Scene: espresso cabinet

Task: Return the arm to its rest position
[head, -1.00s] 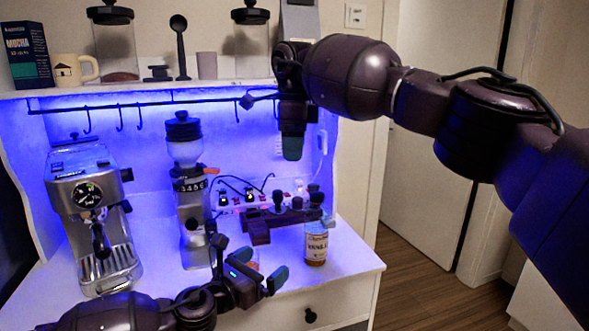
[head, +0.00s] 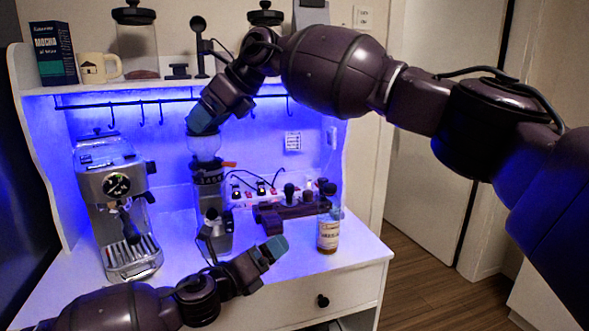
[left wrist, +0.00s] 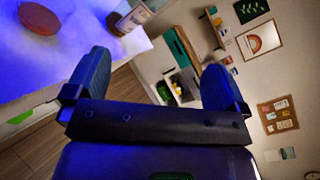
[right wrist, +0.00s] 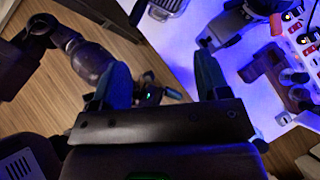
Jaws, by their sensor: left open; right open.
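My right gripper (head: 203,118) hangs in front of the cabinet's back wall, by the top of the coffee grinder (head: 208,185). It hides the grinder's top; I cannot tell whether they touch. In the right wrist view its fingers (right wrist: 163,80) are apart with nothing between them. My right arm reaches in from the right at shelf height. My left gripper (head: 268,252) is low over the counter's front, left of the labelled bottle (head: 328,234). In the left wrist view its fingers (left wrist: 155,90) are apart and empty.
The espresso machine (head: 115,205) stands at the left of the counter. A power strip (head: 265,192) and dark holder (head: 290,208) lie at the back right. The upper shelf holds a mug (head: 98,67), a box (head: 53,53) and jars. Free floor (head: 430,262) is at the right.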

